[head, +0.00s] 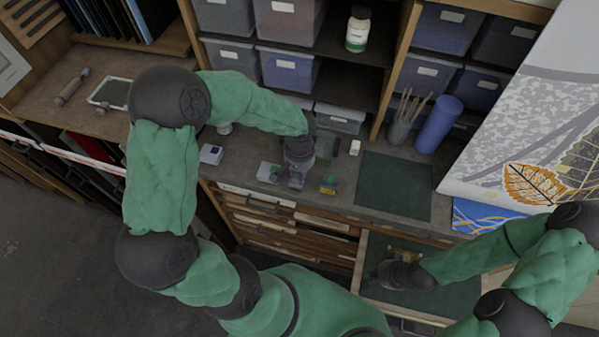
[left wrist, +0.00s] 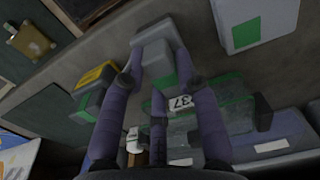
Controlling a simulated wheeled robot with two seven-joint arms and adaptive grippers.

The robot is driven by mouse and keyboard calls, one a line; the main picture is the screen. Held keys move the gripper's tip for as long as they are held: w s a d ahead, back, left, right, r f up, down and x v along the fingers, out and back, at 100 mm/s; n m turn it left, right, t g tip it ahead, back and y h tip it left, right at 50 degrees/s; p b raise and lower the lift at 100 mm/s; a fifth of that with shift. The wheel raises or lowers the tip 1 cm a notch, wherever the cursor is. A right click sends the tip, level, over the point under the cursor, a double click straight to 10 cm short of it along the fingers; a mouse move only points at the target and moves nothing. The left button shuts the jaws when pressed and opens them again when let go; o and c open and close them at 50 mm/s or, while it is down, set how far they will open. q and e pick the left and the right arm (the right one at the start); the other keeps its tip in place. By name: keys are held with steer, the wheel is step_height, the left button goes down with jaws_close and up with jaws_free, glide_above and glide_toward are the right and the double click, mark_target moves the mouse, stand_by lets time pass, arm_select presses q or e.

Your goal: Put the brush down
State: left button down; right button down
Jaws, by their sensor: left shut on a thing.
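My left gripper (head: 298,168) is low over the worktop at the middle of the head view. In the left wrist view its purple fingers (left wrist: 160,70) close around a small grey block (left wrist: 156,50) with a green patch. I cannot make out a brush in this gripper. Several thin brushes (head: 409,106) stand in a grey pot (head: 398,133) at the back of the worktop. My right gripper (head: 384,274) is over the open drawer at the lower right, near a small yellowish thing (head: 402,254). Its fingers are too dark and small to judge.
A yellow-topped block (head: 328,185) and a grey box (head: 268,172) lie on either side of my left gripper. A dark green mat (head: 393,186) lies bare on the worktop. A blue roll (head: 438,124) stands near the pot. The open drawer (head: 375,255) juts out below.

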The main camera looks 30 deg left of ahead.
arm_select(q)
steer(key=shift+f, duration=0.1)
steer(key=c, duration=1.3)
jaws_free()
steer(key=shift+f, duration=0.1)
steer(key=shift+c, duration=0.2)
steer(key=o, duration=0.4)
step_height(320, 180, up, 12)
steer(key=shift+r+p, duration=0.25)
steer(key=shift+p, duration=0.15)
